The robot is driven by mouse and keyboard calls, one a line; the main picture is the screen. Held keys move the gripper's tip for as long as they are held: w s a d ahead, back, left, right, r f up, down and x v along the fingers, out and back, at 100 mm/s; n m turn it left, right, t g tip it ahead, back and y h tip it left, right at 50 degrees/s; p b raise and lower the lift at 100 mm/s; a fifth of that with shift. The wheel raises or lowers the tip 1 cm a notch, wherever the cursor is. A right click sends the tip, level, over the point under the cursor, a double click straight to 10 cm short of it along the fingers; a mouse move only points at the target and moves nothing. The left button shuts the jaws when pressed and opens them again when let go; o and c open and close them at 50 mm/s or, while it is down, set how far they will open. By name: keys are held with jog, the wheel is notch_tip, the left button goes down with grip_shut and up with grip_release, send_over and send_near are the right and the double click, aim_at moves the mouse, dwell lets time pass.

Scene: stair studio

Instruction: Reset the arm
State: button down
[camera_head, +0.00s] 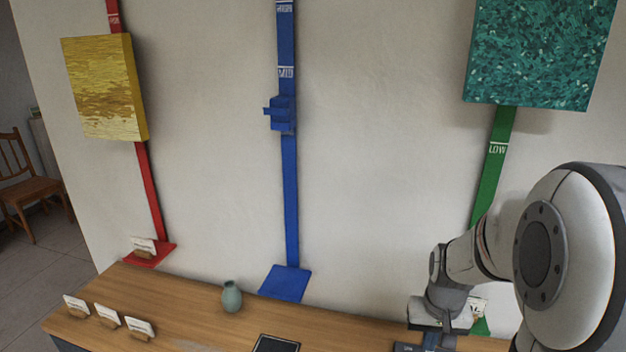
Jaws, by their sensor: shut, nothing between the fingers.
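My arm comes in from the right edge and reaches down over the right part of the wooden table. My gripper (432,342) points down at the bottom edge of the picture, low over the table's right side. Its fingers are shut with nothing held, and their tips are partly cut off by the frame. A dark item lies just left of the fingers; I cannot tell whether they touch it. The arm hides part of the green strip's foot and a small card behind it.
The wooden table (190,318) bears a green vase (231,298), a dark tablet-like item (276,344) and several cards in holders. Red, blue (290,200) and green strips run up the wall. A yellow picture (103,88) and a teal picture (540,52) hang there; a blue bracket (281,114) sits mid-strip.

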jog(key=s+a+r+n+t, duration=0.2)
jog(key=s+a+r, duration=0.7)
jog(key=s+r, duration=0.1)
jog(key=shift+s+a+r, duration=0.25)
jog(key=shift+s, duration=0.2)
